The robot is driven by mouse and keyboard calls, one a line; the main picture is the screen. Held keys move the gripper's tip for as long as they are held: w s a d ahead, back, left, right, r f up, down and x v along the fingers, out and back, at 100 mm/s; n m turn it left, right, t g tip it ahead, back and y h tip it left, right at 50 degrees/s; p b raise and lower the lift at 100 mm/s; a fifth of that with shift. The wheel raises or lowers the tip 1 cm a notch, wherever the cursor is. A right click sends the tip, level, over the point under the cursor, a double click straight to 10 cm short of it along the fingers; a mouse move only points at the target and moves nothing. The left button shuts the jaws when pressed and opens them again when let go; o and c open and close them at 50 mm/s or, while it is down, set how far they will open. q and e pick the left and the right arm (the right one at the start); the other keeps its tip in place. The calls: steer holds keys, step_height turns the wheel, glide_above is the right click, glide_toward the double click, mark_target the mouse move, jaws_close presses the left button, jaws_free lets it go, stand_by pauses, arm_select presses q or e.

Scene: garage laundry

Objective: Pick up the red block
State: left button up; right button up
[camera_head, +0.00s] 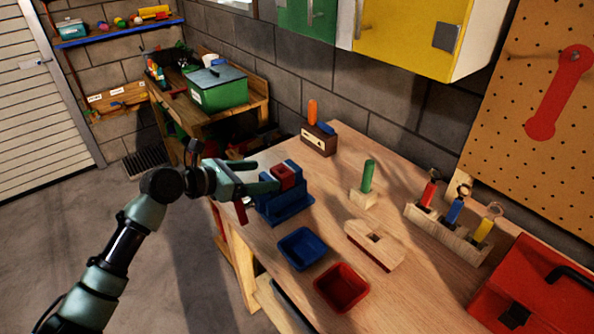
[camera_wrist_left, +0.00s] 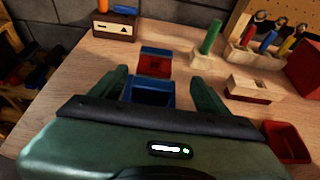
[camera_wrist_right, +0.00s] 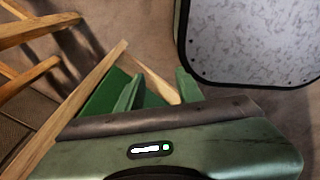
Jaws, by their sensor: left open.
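A red block (camera_head: 284,176) sits in the top of a blue holder (camera_head: 287,209) near the left edge of the wooden workbench. In the left wrist view, the red block (camera_wrist_left: 154,66) is ahead of the gripper, with blue parts behind and in front of it. My left gripper (camera_head: 264,176) is open beside the block, its fingertips close to it in the head view. In its wrist view the fingers (camera_wrist_left: 157,82) are apart, with the block beyond their tips. Contact cannot be told. My right gripper (camera_wrist_right: 159,84) is open and away from the block.
A blue tray (camera_head: 302,248) and a red tray (camera_head: 341,287) are in front of the holder. A green peg (camera_head: 367,176) in a wooden base, a slotted wooden block (camera_head: 375,243), a tool rack (camera_head: 447,232) and a red toolbox (camera_head: 541,292) stand to the right.

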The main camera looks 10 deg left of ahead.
mark_target(285, 169)
arm_select(q)
steer(key=p+x, duration=0.1)
steer(key=x, duration=0.1)
steer(key=shift+w+r, duration=0.1)
steer(key=shift+w, duration=0.25)
steer(key=x, duration=0.4)
steer(key=shift+w+a, duration=0.1)
steer(key=shift+a, duration=0.05)
steer(key=shift+w, duration=0.15)
steer(key=c, duration=1.2)
steer(key=shift+c, duration=1.3)
arm_select(e)
steer(key=s, duration=0.1)
steer(key=a+r, duration=0.1)
steer(key=s+a, duration=0.1)
steer(key=shift+s+r, duration=0.25)
steer(key=shift+s, duration=0.1)
